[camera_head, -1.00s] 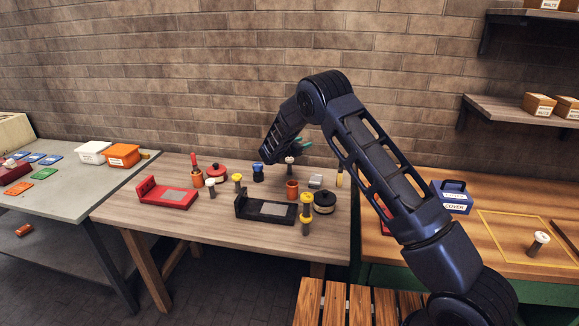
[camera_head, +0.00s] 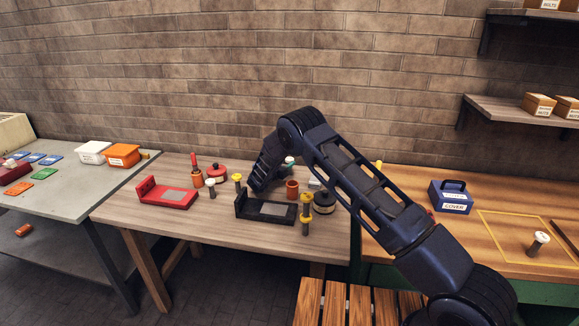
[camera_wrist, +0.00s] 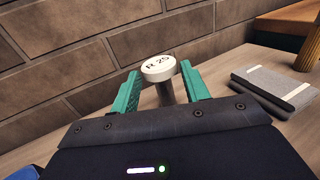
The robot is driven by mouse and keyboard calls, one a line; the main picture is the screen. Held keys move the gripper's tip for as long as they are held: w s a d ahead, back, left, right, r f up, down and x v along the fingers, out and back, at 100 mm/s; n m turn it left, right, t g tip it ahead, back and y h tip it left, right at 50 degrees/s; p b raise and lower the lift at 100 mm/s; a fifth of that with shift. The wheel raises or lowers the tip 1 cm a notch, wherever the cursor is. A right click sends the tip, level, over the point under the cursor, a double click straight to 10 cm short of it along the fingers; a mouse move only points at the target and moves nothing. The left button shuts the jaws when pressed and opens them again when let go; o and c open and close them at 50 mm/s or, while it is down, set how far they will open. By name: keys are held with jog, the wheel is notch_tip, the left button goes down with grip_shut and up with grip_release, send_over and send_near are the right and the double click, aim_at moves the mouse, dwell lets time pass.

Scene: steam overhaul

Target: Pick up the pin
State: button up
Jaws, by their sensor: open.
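In the wrist view a grey pin with a white round head (camera_wrist: 159,69) marked "R 25" stands between the two green fingers of my gripper (camera_wrist: 160,72). The fingers are open, one on each side of the pin. A small gap shows by the right finger; contact on the left cannot be told. The pin's lower end is hidden behind my gripper body. In the head view my arm hides most of the gripper, and only a bit of white and green shows behind it. Another white-headed pin (camera_head: 211,187) stands on the wooden table, and one (camera_head: 538,241) on the right bench.
Near the gripper are a black fixture (camera_head: 266,209), an orange cup (camera_head: 292,189), a black round pot (camera_head: 324,203) and yellow-capped pins (camera_head: 306,212). A grey block (camera_wrist: 272,86) lies to the right. The brick wall (camera_wrist: 60,60) is close behind. A red fixture (camera_head: 167,196) stands left.

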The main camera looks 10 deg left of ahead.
jog(key=shift+f, duration=0.9)
jog(key=shift+r+x, duration=0.2)
jog(key=shift+x, duration=1.3)
jog(key=c, duration=1)
jog(key=shift+r, duration=0.1)
notch_tip(320, 180, up, 20)
